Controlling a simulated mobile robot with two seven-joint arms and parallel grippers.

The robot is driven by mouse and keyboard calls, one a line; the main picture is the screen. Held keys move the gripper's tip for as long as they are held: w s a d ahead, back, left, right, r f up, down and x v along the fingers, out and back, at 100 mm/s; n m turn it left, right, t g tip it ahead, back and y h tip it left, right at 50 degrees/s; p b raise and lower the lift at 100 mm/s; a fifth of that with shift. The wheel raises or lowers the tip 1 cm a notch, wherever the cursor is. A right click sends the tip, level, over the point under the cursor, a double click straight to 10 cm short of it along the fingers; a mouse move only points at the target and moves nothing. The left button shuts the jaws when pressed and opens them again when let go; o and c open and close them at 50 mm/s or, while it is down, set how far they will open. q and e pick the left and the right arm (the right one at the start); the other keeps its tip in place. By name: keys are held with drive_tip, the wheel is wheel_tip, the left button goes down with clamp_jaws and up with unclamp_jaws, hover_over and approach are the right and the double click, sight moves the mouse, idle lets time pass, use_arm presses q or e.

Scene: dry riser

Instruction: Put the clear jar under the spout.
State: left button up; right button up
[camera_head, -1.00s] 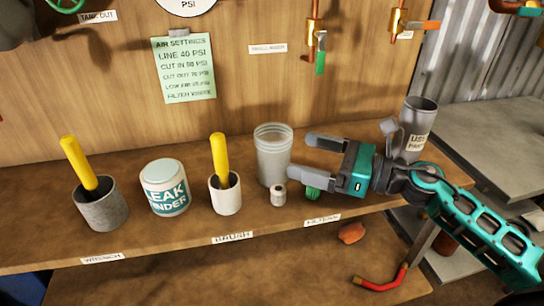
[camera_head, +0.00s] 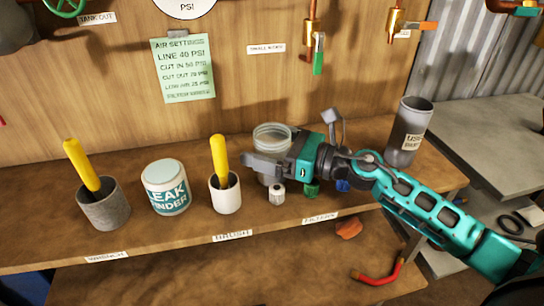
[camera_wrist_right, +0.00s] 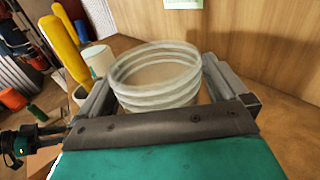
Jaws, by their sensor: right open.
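The clear jar (camera_head: 272,135) stands upright on the wooden shelf, partly hidden behind my right gripper in the head view. My right gripper (camera_head: 262,160) is open, with its fingers reaching around the jar. In the right wrist view the jar's ribbed, open rim (camera_wrist_right: 157,75) lies between the two fingers of the gripper (camera_wrist_right: 155,90). I cannot tell whether either finger touches it. A copper pipe with a green-handled valve (camera_head: 313,45) hangs on the back panel, and a brass spout with an orange handle (camera_head: 397,24) is to its right.
A small white-grey cylinder (camera_head: 277,194) and a green-capped item (camera_head: 311,188) stand close in front. A white brush cup (camera_head: 226,196), leak finder tub (camera_head: 165,187) and grey cup (camera_head: 104,206) stand left. A grey used-parts cup (camera_head: 408,132) stands right. The shelf under the valve is partly covered by my arm.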

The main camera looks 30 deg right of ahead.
drive_tip(key=shift+r, duration=0.1)
drive_tip(key=c, duration=1.2)
